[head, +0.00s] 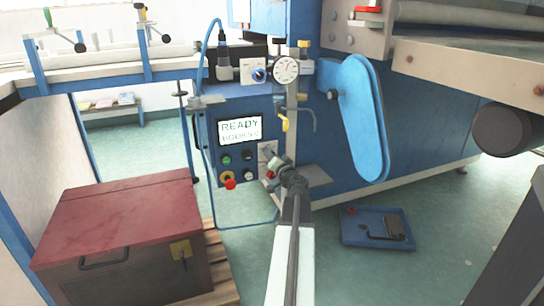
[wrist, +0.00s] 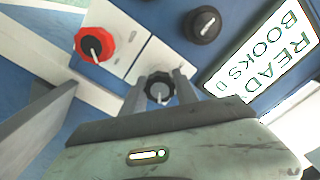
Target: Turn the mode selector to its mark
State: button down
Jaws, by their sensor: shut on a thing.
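My gripper (wrist: 160,82) is shut on a black knob (wrist: 158,88) with a white pointer line, on a pale plate of the machine's front panel. I take this knob to be the mode selector; the fingers stand on either side of it. In the head view my gripper (head: 270,157) reaches the pale plate (head: 264,147) right of the display, and the arm hides the held knob. No mark for the knob can be made out.
In the wrist view a red knob (wrist: 95,45) and another black knob (wrist: 203,24) lie close by. A red-lidded chest (head: 125,215) stands left, a blue tray (head: 365,239) lies on the floor right, and a blue arm-like guard (head: 361,115) hangs above.

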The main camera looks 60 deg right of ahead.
jog(key=shift+m, duration=0.6)
jog(key=c, duration=0.9)
grip_release()
jog(key=shift+c, duration=0.2)
jog(key=v, duration=0.8)
jog(key=shift+w, duration=0.1)
